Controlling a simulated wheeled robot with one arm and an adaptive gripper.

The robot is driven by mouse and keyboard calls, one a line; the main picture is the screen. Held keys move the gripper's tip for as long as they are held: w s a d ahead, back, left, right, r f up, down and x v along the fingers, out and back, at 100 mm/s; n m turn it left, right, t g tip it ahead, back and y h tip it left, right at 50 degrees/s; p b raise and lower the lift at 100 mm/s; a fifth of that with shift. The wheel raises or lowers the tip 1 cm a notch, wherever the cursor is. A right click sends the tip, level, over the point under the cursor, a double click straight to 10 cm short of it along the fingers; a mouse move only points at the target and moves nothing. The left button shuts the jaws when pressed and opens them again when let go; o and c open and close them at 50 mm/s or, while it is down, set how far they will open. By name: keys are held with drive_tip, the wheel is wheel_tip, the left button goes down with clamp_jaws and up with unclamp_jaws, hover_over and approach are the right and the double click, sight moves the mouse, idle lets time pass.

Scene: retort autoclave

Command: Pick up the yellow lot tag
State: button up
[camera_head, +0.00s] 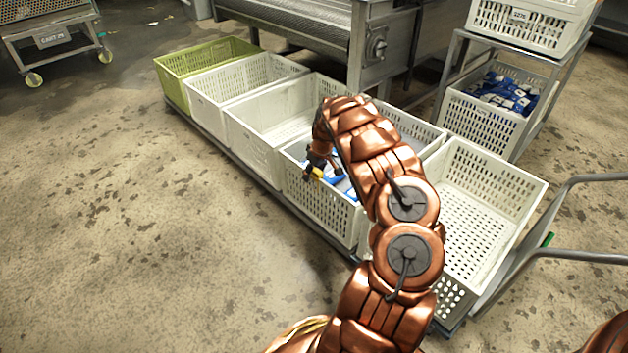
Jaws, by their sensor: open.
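A small yellow patch, which looks like the lot tag (317,173), shows at the fingertips of my gripper (313,172). It is at the left inner side of a white crate that holds blue and white pouches (346,187). My gripper is open and reaches down into this white crate (322,207), near its left wall. The tag is very small here, and I cannot tell whether the fingers touch it or are just above it. My copper-coloured arm hides much of the crate's right part.
A row of crates stands on a low cart: a green crate (172,87), empty white crates (250,142) and a white crate (519,186) at right. A rack with a crate of blue pouches (482,122) stands behind. The floor at left is clear.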

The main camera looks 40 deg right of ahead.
drive_tip(key=shift+x, duration=1)
drive_tip(key=c, duration=1)
